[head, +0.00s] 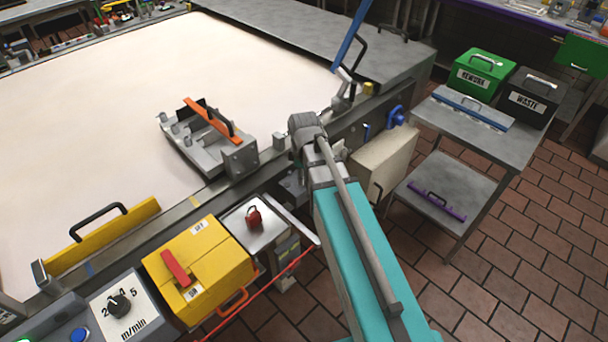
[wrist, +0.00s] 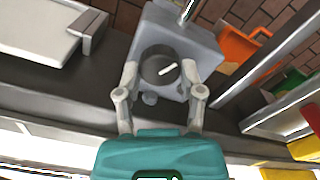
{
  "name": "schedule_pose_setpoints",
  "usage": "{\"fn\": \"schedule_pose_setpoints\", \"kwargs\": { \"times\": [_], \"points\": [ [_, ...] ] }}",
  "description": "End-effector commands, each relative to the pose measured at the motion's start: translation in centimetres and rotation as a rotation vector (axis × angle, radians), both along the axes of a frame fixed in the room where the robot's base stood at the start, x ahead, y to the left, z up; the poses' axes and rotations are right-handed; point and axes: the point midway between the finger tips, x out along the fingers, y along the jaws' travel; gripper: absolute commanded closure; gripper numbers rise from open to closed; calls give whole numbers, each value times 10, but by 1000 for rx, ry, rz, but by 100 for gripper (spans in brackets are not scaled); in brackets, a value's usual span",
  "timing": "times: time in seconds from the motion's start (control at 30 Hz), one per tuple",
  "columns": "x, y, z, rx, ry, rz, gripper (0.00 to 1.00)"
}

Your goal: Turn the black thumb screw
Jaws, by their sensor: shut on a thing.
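The black thumb screw (wrist: 155,64) shows in the wrist view as a dark round knob with a white line on its face. It sits on a grey block (wrist: 198,48). My gripper (wrist: 160,70) is shut on the thumb screw, with one finger on its left side and one on its right. The white line tilts slightly, its right end higher. In the head view my arm covers the thumb screw and the gripper, beside the rail of the pale belt.
In the head view, a grey bracket (head: 213,158) with an orange bar stands on the belt (head: 90,120). A yellow box (head: 212,252) and a speed dial (head: 118,305) are at lower left. A cart (head: 478,130) with green and black boxes stands right. Brick floor is open at lower right.

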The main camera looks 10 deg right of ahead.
Motion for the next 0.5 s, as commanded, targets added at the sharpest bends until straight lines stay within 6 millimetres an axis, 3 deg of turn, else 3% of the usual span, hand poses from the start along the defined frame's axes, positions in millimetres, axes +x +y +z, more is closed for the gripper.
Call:
{"fn": "schedule_pose_setpoints", "kwargs": {
  "times": [0.5],
  "points": [
    [-2, 0, 0, -1, 4, 71, 97]
  ]
}}
